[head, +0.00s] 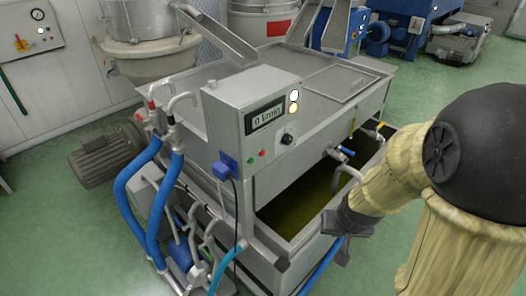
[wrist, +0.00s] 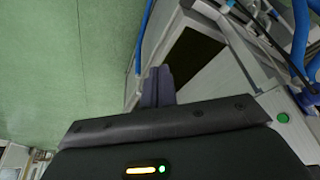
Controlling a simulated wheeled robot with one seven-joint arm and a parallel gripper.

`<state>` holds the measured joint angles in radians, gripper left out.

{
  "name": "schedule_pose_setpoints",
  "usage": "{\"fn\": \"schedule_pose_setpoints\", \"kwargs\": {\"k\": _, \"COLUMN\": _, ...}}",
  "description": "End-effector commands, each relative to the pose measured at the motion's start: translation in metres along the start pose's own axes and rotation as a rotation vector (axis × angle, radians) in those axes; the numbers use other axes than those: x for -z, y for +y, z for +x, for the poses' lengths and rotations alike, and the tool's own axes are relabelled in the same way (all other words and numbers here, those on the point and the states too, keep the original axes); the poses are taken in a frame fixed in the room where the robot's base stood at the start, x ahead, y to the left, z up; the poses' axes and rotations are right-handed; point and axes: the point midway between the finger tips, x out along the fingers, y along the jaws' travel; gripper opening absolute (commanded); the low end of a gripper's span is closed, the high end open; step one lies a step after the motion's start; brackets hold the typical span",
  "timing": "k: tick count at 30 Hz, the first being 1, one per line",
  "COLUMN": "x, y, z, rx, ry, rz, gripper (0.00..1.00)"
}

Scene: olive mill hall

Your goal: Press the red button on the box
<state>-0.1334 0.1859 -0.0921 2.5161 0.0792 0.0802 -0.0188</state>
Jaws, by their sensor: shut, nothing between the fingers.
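The grey control box (head: 262,105) stands on the near end of the steel tank in the head view, its front bearing a flow display. The small red button (head: 263,153) is low on that front, between a green button (head: 250,160) and a black knob (head: 287,139). My gripper (head: 336,228) is right of and below the box, over the side of the open trough, clearly apart from the red button. In the wrist view its dark fingers (wrist: 158,86) are shut together and empty. I cannot make out the red button there.
The open trough (head: 312,205) holds dark olive liquid. A pipe with a blue-handled valve (head: 343,151) sticks out between box and arm. A blue plug (head: 225,166) and blue hoses (head: 135,205) are at the box's left. Green floor (wrist: 75,60) is free beside the machine.

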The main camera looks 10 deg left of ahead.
Motion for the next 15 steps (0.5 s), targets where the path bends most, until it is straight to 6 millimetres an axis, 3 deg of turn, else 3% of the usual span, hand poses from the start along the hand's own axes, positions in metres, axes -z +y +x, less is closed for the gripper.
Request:
{"fn": "schedule_pose_setpoints", "kwargs": {"k": 9, "x": 0.070, "y": -0.017, "z": 0.058, "rx": -0.119, "ry": 0.253, "rz": -0.056, "gripper": 0.00}}
{"fn": "schedule_pose_setpoints", "kwargs": {"k": 15, "x": 0.106, "y": -0.025, "z": 0.079, "rx": -0.239, "ry": 0.460, "rz": -0.169, "gripper": 0.00}}
